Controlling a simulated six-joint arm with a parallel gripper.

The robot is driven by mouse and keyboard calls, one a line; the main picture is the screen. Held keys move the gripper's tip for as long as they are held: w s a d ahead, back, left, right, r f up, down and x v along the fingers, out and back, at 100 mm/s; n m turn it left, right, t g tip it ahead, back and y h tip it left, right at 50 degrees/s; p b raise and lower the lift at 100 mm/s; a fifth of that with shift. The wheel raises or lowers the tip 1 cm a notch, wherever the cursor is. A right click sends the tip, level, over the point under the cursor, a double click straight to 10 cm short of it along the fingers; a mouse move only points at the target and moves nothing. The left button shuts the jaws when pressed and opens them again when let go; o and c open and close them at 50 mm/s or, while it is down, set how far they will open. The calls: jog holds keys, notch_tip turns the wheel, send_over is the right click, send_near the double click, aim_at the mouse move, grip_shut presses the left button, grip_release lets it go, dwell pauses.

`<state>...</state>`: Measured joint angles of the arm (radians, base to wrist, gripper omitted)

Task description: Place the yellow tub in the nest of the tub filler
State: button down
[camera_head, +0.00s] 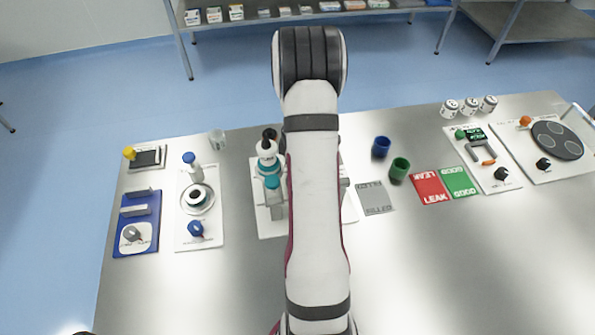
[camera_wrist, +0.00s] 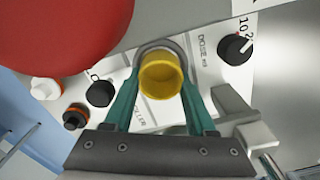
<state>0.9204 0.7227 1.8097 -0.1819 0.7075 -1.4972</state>
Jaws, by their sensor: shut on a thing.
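The yellow tub (camera_wrist: 160,80) is between the two teal fingers of my gripper (camera_wrist: 161,85) in the wrist view, and the gripper is shut on it. The tub's open mouth faces the camera. A grey rounded rim (camera_wrist: 150,46), seemingly the nest, curves around the tub's far side on the tub filler's white panel (camera_wrist: 203,70). I cannot tell whether the tub sits down in it or is held above it. In the head view my arm hides the tub, and only part of the filler's white plate (camera_head: 262,222) shows.
A large red rounded part (camera_wrist: 60,35) looms at the upper left of the wrist view. Black knobs (camera_wrist: 235,48) and (camera_wrist: 99,93) flank the tub, and a grey bracket (camera_wrist: 250,135) stands at right. Blue (camera_head: 381,147) and green (camera_head: 399,169) cups stand right of my arm.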

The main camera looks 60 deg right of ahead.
jog(key=shift+f, duration=0.25)
jog(key=shift+f, duration=0.4)
jog(key=shift+c, duration=1.1)
grip_release()
notch_tip(320, 180, up, 13)
jog(key=shift+r, duration=0.2)
